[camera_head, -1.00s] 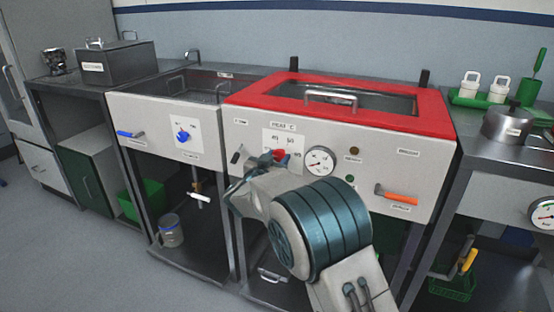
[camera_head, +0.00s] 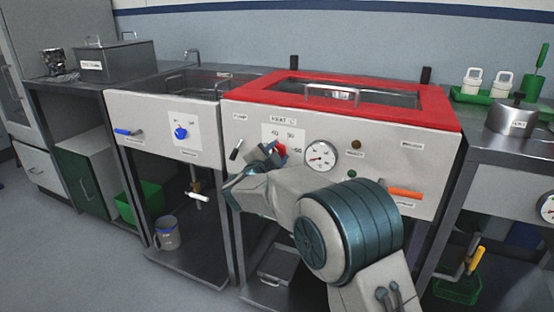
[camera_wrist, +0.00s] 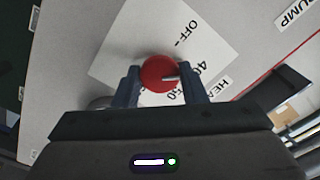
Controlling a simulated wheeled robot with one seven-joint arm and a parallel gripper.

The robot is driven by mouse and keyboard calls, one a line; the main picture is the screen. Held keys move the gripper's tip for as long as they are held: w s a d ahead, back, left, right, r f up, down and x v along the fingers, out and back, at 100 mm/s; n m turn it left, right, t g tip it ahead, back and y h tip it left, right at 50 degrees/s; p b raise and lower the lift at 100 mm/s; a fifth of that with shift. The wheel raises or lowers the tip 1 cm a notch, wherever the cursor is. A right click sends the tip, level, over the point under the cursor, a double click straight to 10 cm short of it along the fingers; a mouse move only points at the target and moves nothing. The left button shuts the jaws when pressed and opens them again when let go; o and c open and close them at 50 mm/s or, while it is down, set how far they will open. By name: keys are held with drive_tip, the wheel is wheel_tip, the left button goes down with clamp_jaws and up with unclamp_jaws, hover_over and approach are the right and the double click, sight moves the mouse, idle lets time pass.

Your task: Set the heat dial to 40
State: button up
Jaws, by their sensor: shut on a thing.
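The red heat dial (camera_head: 282,151) is on the front panel of the red-topped unit, partly hidden by my gripper (camera_head: 268,157) in the head view. In the wrist view the dial (camera_wrist: 158,68) sits between the two fingers of my gripper (camera_wrist: 160,76), which are shut on its sides. Its pale pointer mark points right, toward the printed 40 (camera_wrist: 202,68) or between it and 50 (camera_wrist: 180,96); I cannot tell exactly. OFF (camera_wrist: 188,28) is printed farther round the white scale plate (camera_wrist: 140,38).
A round gauge (camera_head: 320,156) and an orange handle (camera_head: 404,193) are right of the dial. A black pump switch (camera_head: 235,149) is close on its left. A blue knob (camera_head: 181,133) is on the neighbouring unit. The red lid frame (camera_head: 440,112) is above.

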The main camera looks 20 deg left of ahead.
drive_tip(key=shift+f+m+b, duration=0.1)
drive_tip(key=shift+m+b, duration=0.45)
drive_tip(key=shift+m, duration=0.55)
drive_tip(key=o, duration=1)
drive_tip(key=s+p, duration=0.1)
drive_tip(key=s, duration=0.8)
drive_tip(key=s+a+p, duration=0.1)
drive_tip(key=s, duration=0.4)
drive_tip(key=shift+a+p, duration=0.1)
drive_tip(key=shift+p, duration=0.2)
